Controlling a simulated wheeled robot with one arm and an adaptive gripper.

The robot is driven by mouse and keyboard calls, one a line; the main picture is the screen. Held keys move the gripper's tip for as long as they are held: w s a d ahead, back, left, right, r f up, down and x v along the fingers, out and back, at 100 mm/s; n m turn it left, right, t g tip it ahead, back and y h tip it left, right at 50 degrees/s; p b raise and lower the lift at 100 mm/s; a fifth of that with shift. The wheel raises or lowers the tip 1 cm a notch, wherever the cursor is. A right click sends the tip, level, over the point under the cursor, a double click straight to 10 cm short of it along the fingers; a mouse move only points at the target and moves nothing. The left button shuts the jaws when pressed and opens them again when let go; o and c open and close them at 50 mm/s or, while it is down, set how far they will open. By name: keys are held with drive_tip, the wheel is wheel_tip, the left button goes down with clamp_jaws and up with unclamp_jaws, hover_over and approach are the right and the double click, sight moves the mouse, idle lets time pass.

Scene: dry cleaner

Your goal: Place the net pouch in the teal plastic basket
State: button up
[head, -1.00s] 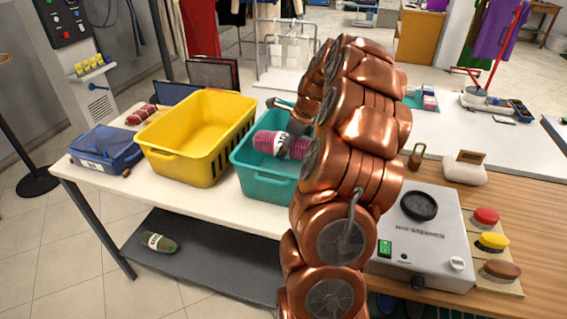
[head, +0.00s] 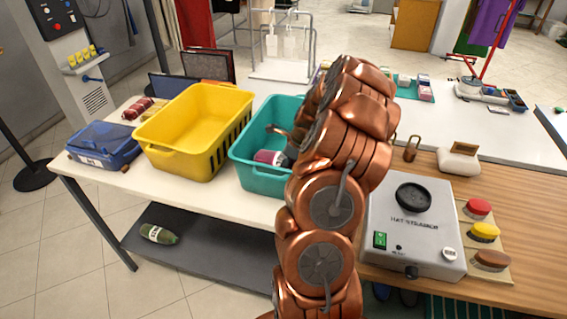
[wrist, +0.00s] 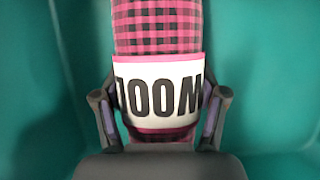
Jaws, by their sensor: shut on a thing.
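The net pouch (wrist: 157,35), pink and black checked with a white band reading WOOL, is in my gripper (wrist: 160,112). In the wrist view the fingers press its sides at the band, and teal walls surround it. In the head view the pouch (head: 268,157) is low inside the teal plastic basket (head: 262,184), below the rim. My copper arm hides the basket's right side and most of my gripper. I cannot tell whether the pouch touches the basket floor.
A yellow basket (head: 180,163) stands just left of the teal one. A blue lidded box (head: 103,148) is further left, with red rolls (head: 138,108) behind it. A green labelled pouch (head: 158,234) lies on the lower shelf. A steamer (head: 410,225) is on the right counter.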

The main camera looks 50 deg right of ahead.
drive_tip(key=o, duration=1.4)
drive_tip(key=b+v, duration=0.3)
drive_tip(key=v, duration=0.9)
drive_tip(key=shift+r, duration=0.2)
